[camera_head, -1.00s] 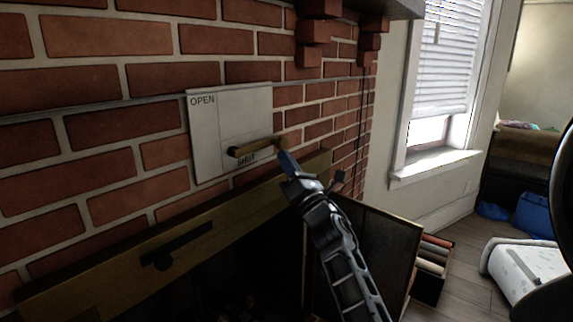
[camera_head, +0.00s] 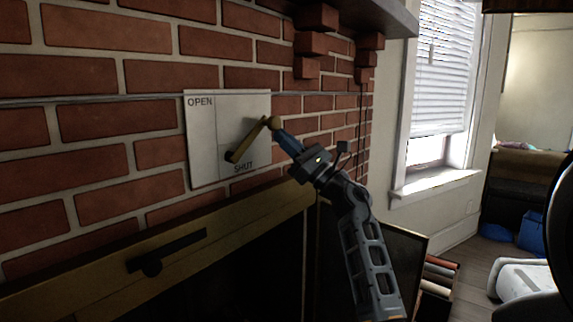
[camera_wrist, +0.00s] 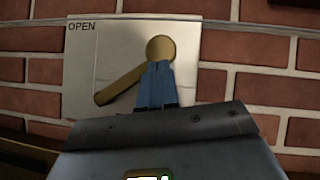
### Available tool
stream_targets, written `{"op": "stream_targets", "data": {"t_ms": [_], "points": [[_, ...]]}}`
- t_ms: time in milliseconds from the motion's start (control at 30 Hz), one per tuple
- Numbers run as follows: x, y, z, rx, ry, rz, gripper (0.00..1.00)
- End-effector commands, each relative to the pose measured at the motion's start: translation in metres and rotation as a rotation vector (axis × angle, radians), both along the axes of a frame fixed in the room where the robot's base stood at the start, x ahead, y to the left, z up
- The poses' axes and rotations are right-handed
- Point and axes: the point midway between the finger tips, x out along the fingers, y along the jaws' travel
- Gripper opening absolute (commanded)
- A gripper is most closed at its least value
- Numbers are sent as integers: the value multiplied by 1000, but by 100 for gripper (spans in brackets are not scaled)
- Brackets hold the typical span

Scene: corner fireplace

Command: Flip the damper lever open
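The damper lever (camera_head: 248,143) is a brass bar with a round knob at its outer end, mounted on a pale plate (camera_head: 203,135) marked OPEN at upper left and SHUT at the bottom. The lever slants up and right from its pivot, with the knob near the plate's right edge. In the wrist view, the lever (camera_wrist: 122,84) also slants up to its knob. My gripper (camera_head: 281,137) is at the knob from the lower right. Its blue fingers (camera_wrist: 157,85) are together, with their tips against or just under the knob; exact contact is partly hidden.
A brick wall (camera_head: 100,150) surrounds the plate. Below is the brass-framed fireplace (camera_head: 190,245) with a dark handle and an open door at its right. A mantel (camera_head: 370,15) with stepped bricks juts out above. A window (camera_head: 440,90) is at right.

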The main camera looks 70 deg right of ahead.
Motion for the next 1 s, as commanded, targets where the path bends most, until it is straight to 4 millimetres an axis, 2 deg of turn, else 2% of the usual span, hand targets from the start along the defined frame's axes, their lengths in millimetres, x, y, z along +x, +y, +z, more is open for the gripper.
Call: {"op": "stream_targets", "data": {"t_ms": [600, 1000], "points": [[9, 34, 46, -562, 159, 1, 0], [16, 56, 61, -808, 232, 0, 0]]}}
